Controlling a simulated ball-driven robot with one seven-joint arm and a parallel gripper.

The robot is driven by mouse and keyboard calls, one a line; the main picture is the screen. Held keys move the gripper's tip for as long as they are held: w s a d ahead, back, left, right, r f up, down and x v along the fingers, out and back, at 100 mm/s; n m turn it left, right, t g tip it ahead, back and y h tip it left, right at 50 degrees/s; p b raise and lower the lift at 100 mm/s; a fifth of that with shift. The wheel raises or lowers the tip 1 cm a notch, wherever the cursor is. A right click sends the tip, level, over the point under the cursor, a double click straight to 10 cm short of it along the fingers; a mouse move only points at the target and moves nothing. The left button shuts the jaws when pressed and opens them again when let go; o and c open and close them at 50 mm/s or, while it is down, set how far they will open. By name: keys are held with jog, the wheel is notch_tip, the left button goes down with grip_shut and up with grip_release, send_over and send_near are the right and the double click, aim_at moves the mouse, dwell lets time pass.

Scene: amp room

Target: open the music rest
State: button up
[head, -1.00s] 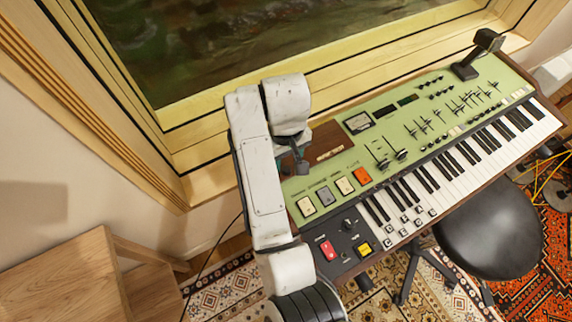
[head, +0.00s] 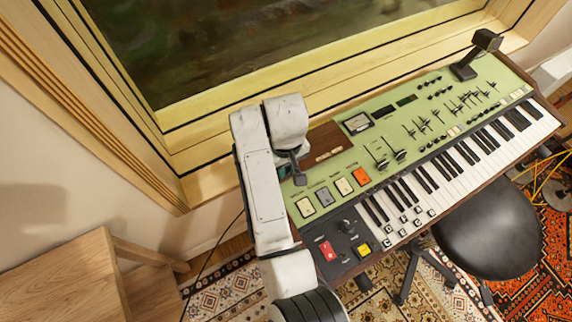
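A green electric organ (head: 408,120) with a wooden case and a white-and-black keyboard stands below the window. A flat brown wooden panel (head: 326,136) with a small pale label lies on its top left; it may be the music rest, folded down, but I cannot tell for sure. My gripper (head: 299,179) is a small dark shape under the end of my white arm, over the organ's left end, just left of the panel and above the row of square switches. The arm hides part of the organ's left edge. I cannot see both fingers or anything held.
A black box-shaped device (head: 476,58) stands on the organ's far right. A black round stool (head: 488,232) is in front of the keys. A wooden table (head: 62,282) is at lower left. The window frame (head: 225,100) runs close behind the organ.

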grip_shut()
